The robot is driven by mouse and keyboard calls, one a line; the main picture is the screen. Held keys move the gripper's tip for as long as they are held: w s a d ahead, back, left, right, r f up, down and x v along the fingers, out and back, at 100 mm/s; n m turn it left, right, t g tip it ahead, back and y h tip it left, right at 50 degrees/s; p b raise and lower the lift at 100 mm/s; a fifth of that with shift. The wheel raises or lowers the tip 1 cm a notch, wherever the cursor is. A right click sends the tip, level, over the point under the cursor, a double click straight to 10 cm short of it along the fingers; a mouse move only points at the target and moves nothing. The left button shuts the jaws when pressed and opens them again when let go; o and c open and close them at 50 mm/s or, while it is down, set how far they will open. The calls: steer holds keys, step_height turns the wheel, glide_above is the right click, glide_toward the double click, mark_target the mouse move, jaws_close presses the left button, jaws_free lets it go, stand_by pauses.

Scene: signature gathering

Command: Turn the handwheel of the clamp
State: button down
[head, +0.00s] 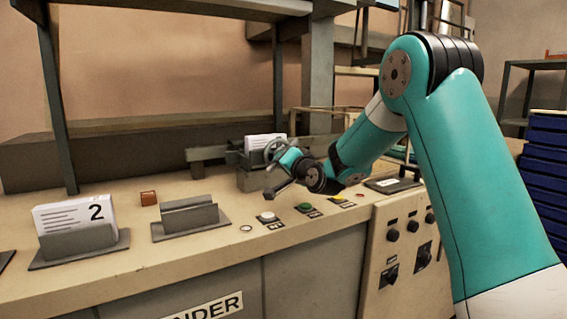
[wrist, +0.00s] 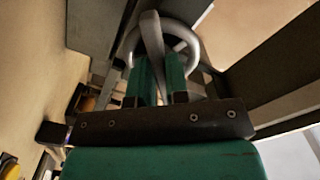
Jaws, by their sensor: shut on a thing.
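The clamp (head: 252,181) is a grey block on the bench top with a stack of white paper (head: 262,142) standing in it. Its handwheel (head: 269,146), a grey metal ring, faces me and is partly hidden by my gripper (head: 283,158). In the wrist view the handwheel (wrist: 194,42) curves behind my two teal fingers, with a metal spoke or bar (wrist: 150,28) across it. My gripper (wrist: 156,72) is shut on the handwheel; the exact contact at the fingertips is partly hidden.
White (head: 267,216), green (head: 304,207) and yellow (head: 338,199) buttons line the front. A post (head: 318,65) rises behind the clamp.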

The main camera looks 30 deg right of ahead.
steer(key=c, duration=1.1)
jaws_free()
steer(key=s+b, duration=0.5)
steer(key=s, duration=1.2)
steer(key=shift+s, duration=0.25)
steer(key=shift+a, duration=0.1)
